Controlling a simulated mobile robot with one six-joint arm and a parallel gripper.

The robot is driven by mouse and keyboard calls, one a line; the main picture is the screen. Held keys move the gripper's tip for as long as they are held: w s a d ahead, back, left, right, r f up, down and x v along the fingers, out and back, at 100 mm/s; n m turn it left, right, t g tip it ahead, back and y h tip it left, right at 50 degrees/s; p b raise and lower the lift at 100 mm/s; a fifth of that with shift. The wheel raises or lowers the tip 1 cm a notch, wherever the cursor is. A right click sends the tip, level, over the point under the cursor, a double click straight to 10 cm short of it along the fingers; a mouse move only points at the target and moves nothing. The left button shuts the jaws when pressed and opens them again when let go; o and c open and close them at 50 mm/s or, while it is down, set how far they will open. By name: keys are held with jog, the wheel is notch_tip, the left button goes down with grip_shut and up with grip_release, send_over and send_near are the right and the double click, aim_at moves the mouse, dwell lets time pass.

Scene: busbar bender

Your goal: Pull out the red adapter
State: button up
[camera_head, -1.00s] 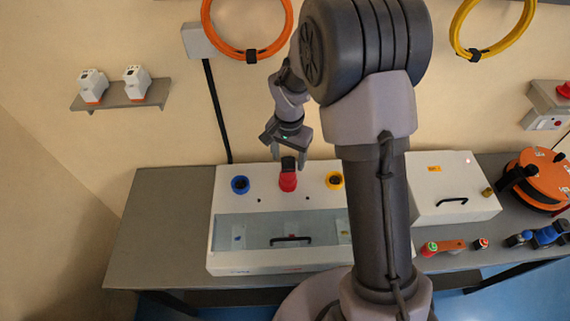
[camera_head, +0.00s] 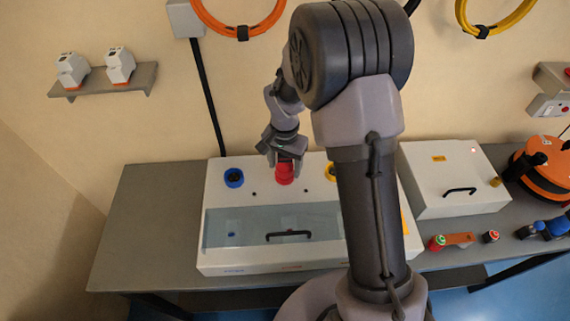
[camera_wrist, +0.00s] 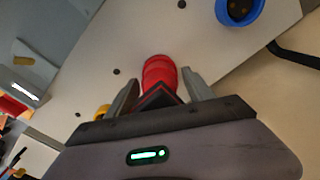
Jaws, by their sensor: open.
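The red adapter (camera_head: 285,174) stands on the top panel of a white box (camera_head: 215,196), between a blue ring socket (camera_head: 233,178) and a yellow ring socket (camera_head: 330,172). My gripper (camera_head: 284,166) is over it from above, with the fingers on either side of its upper part. In the wrist view the red adapter (camera_wrist: 160,76) shows between the two open fingers of my gripper (camera_wrist: 160,88). Its dark top is partly hidden by the gripper body. I cannot tell whether the fingers touch it.
The box's front has a clear lid with a black handle (camera_head: 288,234). A second white box (camera_head: 445,195) with a handle stands to the right. An orange reel (camera_head: 545,170) is at far right. The table's left end (camera_head: 150,220) is clear.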

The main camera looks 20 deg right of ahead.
aim_at(285, 157)
jog(key=shift+c, duration=0.4)
grip_shut()
jog(key=shift+r+p, duration=1.05)
jog(key=shift+r, duration=0.55)
notch_tip(285, 157, up, 5)
jog(key=p, duration=0.3)
jog(key=shift+r+p, duration=0.1)
jog(key=shift+p, duration=0.2)
